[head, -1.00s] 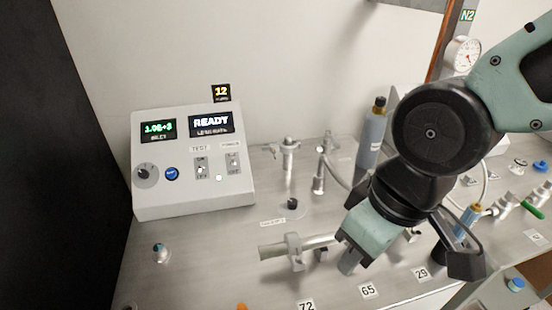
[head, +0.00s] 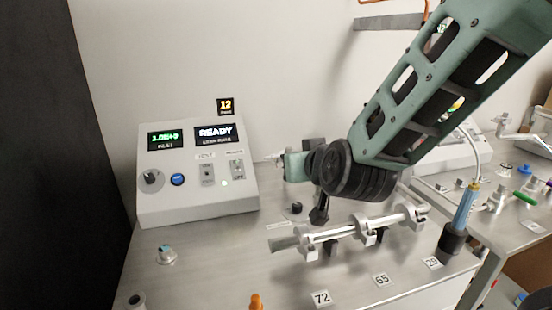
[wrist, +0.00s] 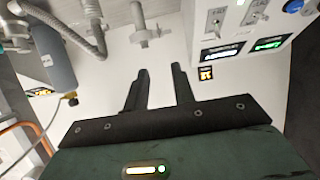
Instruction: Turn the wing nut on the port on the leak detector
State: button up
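The leak detector (head: 198,180) is the sloped white console at the left, with a green display and a READY display. Its port stands just right of it. In the head view my gripper hides most of the port, and only a small metal part, seemingly the wing nut (head: 272,158), shows left of my gripper. In the wrist view the metal port (wrist: 145,38) stands ahead of the fingertips, with a short stub at its side. My gripper (wrist: 160,78) is open and empty, its two dark fingers apart. The fingers look clear of the port; the exact gap is hard to judge.
A horizontal metal pipe (head: 345,231) with clamps lies in front of my arm. A blue-bodied tool (head: 466,208) stands in a dark holder at the right. A grey bottle (wrist: 53,62) and a ribbed hose (wrist: 62,25) are near the port.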

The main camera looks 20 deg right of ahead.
aim_at(278, 158)
jog(key=x, duration=1.5)
jog(key=shift+w+f, duration=0.2)
grip_shut()
